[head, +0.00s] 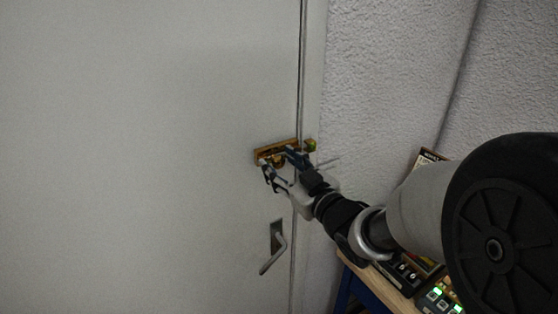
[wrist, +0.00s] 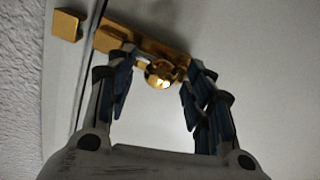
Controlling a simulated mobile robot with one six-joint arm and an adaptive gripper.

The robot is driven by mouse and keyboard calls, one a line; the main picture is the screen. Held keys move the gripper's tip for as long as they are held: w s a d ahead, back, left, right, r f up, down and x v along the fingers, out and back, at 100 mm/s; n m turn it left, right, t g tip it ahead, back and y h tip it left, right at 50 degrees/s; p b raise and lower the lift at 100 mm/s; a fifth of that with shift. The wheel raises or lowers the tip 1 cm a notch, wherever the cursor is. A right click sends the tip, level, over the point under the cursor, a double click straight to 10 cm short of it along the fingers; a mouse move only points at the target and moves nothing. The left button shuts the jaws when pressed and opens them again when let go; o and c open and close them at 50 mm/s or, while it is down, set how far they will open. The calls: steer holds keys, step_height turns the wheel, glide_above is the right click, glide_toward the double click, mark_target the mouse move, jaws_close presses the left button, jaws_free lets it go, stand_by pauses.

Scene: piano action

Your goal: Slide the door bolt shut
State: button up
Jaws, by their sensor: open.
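The brass door bolt (head: 262,155) is mounted on the white door near its right edge, above the handle. In the wrist view its brass plate (wrist: 148,46) runs slantwise and a round shiny knob (wrist: 160,74) stands out from it. The brass keeper (wrist: 67,25) sits apart on the frame, across the door gap; it also shows in the head view (head: 310,145). My gripper (wrist: 156,92) is open, with one finger on each side of the knob. I cannot tell whether either finger touches it. In the head view my gripper (head: 277,163) partly covers the bolt.
The door (head: 150,160) is flat and clear to the left. A lever handle (head: 274,248) sticks out below the bolt. A wooden shelf (head: 395,297) with boxes and devices with green lights stands at the lower right, beneath my arm, by the rough wall (head: 390,80).

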steer(key=shift+s, duration=0.1)
steer(key=shift+c, duration=0.4)
jaws_close()
